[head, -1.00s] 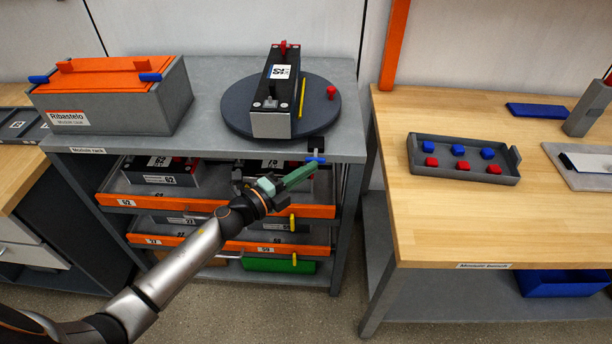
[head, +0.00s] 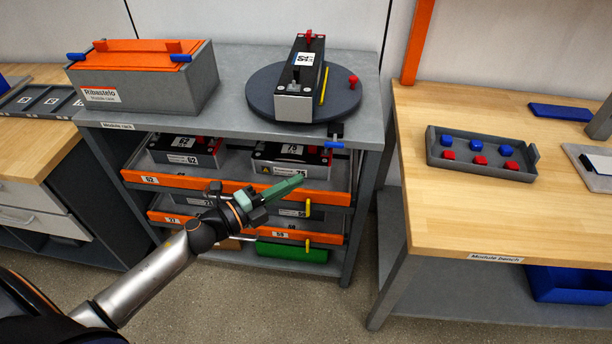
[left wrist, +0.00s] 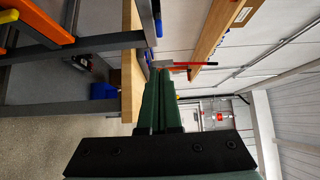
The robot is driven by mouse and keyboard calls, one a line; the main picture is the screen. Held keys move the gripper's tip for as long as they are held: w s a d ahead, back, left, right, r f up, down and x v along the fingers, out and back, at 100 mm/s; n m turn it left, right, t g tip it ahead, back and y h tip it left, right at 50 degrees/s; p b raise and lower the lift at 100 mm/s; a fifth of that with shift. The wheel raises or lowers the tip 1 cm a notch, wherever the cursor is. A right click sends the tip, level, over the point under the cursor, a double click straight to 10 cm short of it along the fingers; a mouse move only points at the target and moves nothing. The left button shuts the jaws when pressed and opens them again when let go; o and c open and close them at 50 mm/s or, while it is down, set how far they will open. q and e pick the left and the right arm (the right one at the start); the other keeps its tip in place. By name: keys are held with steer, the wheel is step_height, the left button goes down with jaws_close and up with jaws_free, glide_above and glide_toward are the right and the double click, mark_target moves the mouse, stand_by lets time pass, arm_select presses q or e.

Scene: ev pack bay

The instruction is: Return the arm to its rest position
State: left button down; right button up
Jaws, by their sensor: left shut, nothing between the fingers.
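My left arm reaches in from the lower left of the head view. Its gripper (head: 279,190) has green fingers that are shut with nothing between them. The gripper is in the air in front of the module rack (head: 230,92) and overlaps its orange-edged drawers in the picture. In the left wrist view the green fingers (left wrist: 158,100) lie together and point towards the bench edge and wall. My right gripper is not in view.
A battery module (head: 302,80) stands on a dark round turntable (head: 262,108). A grey bin with an orange lid (head: 135,60) is at the rack's left. The wooden bench (head: 450,220) at right holds a tray (head: 440,160) of caps. The floor (head: 250,300) in front is clear.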

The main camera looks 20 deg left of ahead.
arm_select(q)
steer(key=shift+s+a, duration=0.25)
steer(key=shift+s, duration=0.2)
